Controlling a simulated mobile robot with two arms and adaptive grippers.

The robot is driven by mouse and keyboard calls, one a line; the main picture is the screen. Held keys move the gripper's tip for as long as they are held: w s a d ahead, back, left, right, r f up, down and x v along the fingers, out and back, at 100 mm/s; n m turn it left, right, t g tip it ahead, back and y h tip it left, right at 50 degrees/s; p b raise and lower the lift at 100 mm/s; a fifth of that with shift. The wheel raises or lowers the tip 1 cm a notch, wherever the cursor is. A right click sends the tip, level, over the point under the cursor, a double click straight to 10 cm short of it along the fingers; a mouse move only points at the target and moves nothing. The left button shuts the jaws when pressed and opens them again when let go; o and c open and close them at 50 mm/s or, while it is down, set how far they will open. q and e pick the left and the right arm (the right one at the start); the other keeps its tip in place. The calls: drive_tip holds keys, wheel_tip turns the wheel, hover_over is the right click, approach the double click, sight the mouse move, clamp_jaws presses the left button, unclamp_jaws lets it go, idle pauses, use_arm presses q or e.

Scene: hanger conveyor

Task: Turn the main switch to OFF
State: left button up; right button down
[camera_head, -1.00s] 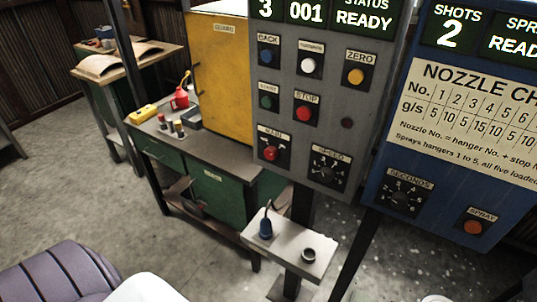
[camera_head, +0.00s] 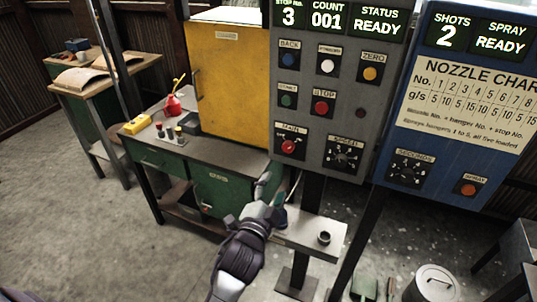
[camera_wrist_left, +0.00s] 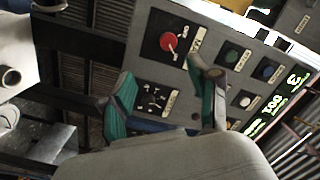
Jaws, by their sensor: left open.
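The main switch (camera_head: 288,147) is a red knob on a black plate under a MAIN label, at the lower left of the grey control panel (camera_head: 345,105). It also shows in the left wrist view (camera_wrist_left: 168,42), above and between the fingers. My left gripper (camera_head: 272,190) is below and a little left of the switch in the head view, apart from it. In the left wrist view its two green-padded fingers (camera_wrist_left: 160,95) are spread, with nothing between them. My right gripper does not show.
The speed dial (camera_head: 343,154) sits right of the switch, and the red stop button (camera_head: 321,108) above. A small shelf (camera_head: 300,233) with a cup (camera_head: 324,238) is below the panel. A blue spray panel (camera_head: 455,110) stands right, a yellow cabinet (camera_head: 225,80) left.

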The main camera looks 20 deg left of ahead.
use_arm(q)
drive_tip(key=r, duration=0.2)
drive_tip(key=p, duration=0.2)
approach(288, 149)
drive_tip(key=w, duration=0.7)
drive_tip(key=shift+w+a, duration=0.25)
drive_tip(key=shift+w, duration=0.1)
drive_tip(key=shift+w+f, duration=0.1)
drive_tip(key=shift+w, duration=0.4)
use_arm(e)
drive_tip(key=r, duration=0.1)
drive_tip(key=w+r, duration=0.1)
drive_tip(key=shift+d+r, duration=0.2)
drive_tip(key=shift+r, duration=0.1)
use_arm(q)
drive_tip(key=c, duration=1.2)
drive_tip(key=shift+o, duration=0.2)
drive_tip(key=shift+p, duration=0.3)
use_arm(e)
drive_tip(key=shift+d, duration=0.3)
